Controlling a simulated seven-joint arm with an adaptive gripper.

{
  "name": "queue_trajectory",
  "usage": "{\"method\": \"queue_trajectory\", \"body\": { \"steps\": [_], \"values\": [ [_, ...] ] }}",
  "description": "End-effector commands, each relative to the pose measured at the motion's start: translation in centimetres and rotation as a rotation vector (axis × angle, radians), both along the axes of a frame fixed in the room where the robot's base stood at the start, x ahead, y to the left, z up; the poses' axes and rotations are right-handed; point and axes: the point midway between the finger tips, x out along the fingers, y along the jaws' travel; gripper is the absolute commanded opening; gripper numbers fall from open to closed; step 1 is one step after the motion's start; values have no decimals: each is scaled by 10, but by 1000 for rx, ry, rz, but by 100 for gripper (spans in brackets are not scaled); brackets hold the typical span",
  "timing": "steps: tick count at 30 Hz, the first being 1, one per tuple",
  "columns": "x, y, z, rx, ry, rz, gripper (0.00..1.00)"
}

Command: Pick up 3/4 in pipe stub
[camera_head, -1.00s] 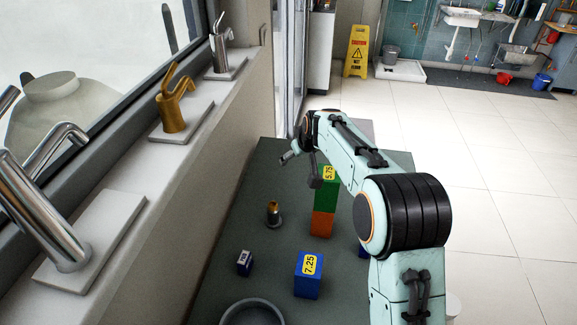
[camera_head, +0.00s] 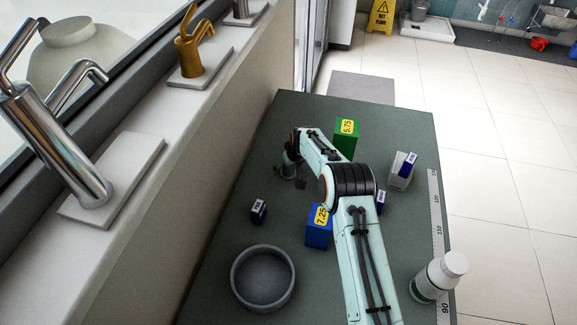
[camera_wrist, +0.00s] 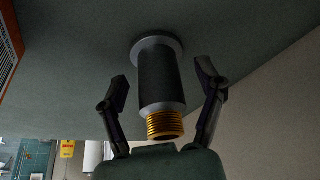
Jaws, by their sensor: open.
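The pipe stub (camera_wrist: 160,82) shows in the wrist view as a dark cylinder with a grey flange against the green table top and a brass threaded end. My gripper (camera_wrist: 162,80) is open, with one finger on each side of the stub. Gaps show between both fingers and the stub. In the head view my gripper (camera_head: 290,182) is low over the table's left half, and the stub is hard to make out there behind my arm.
A grey round dish (camera_head: 263,278) is at the front. A white bottle (camera_head: 438,277) stands at the right edge. The window wall bounds the left.

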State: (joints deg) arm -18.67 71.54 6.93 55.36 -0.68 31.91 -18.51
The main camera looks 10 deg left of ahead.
Motion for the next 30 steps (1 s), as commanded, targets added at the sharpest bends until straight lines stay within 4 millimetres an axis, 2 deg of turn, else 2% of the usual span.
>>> {"method": "queue_trajectory", "body": {
  "steps": [3, 4, 10, 23, 26, 30],
  "values": [
    [0, 0, 0, 0, 0, 0, 69],
    [0, 0, 0, 0, 0, 0, 63],
    [0, 0, 0, 0, 0, 0, 0],
    [1, 0, 6, 2, -4, 0, 0],
    [1, 0, 15, 2, -4, 0, 0],
    [-2, -1, 39, 3, -6, -2, 0]
  ]
}}
